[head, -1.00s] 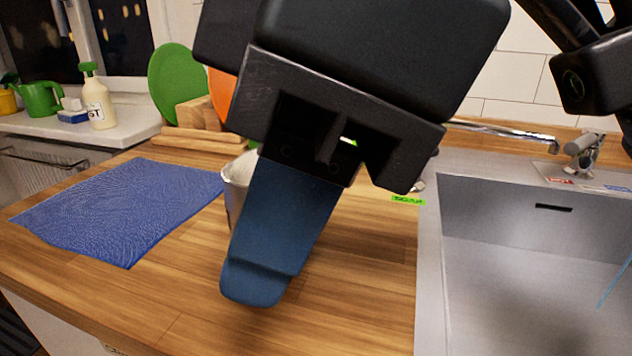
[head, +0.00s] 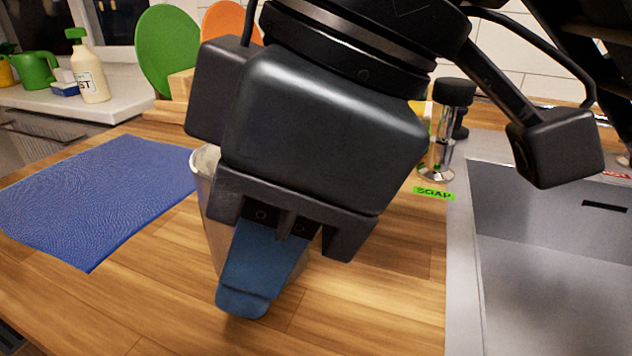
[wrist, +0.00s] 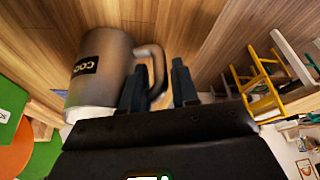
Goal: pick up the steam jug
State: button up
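The steam jug is a grey metal jug (wrist: 103,66) with a dark label and a looped handle (wrist: 157,62), at the upper left of the wrist view. In the head view the jug (head: 204,180) stands on the wooden counter, mostly hidden behind my gripper (head: 245,296). In the wrist view my gripper (wrist: 158,72) has its two dark fingers apart, with the handle between them. A gap shows beside the right finger. I cannot tell whether the left finger touches the handle. Only one blue finger shows in the head view.
A blue mat (head: 100,190) lies on the counter at left. A soap dispenser (head: 440,130) with a green label stands by the sink (head: 540,270) at right. Green and orange boards (head: 165,50) stand at the back. The front of the counter is clear.

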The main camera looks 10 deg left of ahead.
jog(key=shift+a+f, duration=0.25)
jog(key=shift+f, duration=0.4)
grip_shut()
